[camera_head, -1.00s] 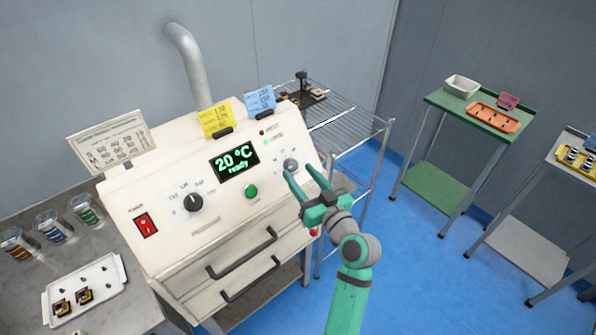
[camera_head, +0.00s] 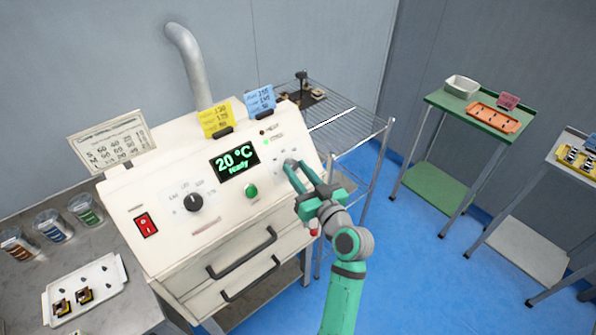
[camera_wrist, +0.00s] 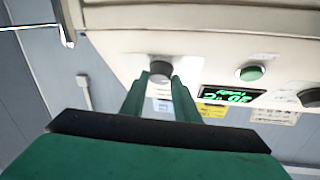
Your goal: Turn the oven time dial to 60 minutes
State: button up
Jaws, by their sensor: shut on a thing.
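The oven (camera_head: 160,245) is a cream box with a sloped front panel. Its display (camera_head: 234,161) reads 20 °C and "ready". The right-hand dial, the time dial (camera_wrist: 160,67), is a small grey knob with my gripper's fingers on both sides of it in the wrist view. In the head view my gripper (camera_head: 297,168) reaches the panel from the right, is shut on this dial and mostly hides it. The dial's pointer and setting cannot be read. The left-hand dial (camera_head: 194,203) is black. A green button (camera_head: 251,191) lies between the two dials.
A red switch (camera_head: 146,225) sits at the panel's left. Yellow (camera_head: 214,121) and blue (camera_head: 260,100) cards stand on the oven's top. Two drawer handles (camera_head: 243,252) jut out below. A wire rack (camera_head: 345,130) stands behind at the right.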

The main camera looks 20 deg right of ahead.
jog(key=shift+a, duration=0.1)
jog(key=m+h, duration=0.1)
jog(key=m, duration=0.1)
jog(key=m+h, duration=0.1)
jog(key=m, duration=0.1)
jog(key=m+h, duration=0.2)
jog(key=shift+a+r+g, duration=0.15)
jog(key=shift+a+g, duration=0.2)
jog(key=shift+g, duration=0.05)
jog(key=m+g+h, duration=0.1)
jog(key=m, duration=0.1)
jog(key=m+g+h, duration=0.1)
jog(key=m+h, duration=0.1)
jog(key=m, duration=0.1)
jog(key=shift+w+a+r, duration=0.1)
jog(key=shift+a+r, duration=0.1)
jog(key=m+g, duration=0.1)
jog(key=m+g+h, duration=0.1)
jog(key=m, duration=0.1)
jog(key=m+g, duration=0.1)
jog(key=m, duration=0.1)
jog(key=shift+w+a+r, duration=0.15)
jog(key=shift+w+r, duration=0.05)
jog(key=shift+r, duration=0.1)
jog(key=shift+w+r+m+g, duration=0.1)
jog(key=shift+m+g, duration=1.3)
jog(key=shift+m, duration=0.5)
jog(key=o, duration=1)
jog(key=shift+o, duration=0.2)
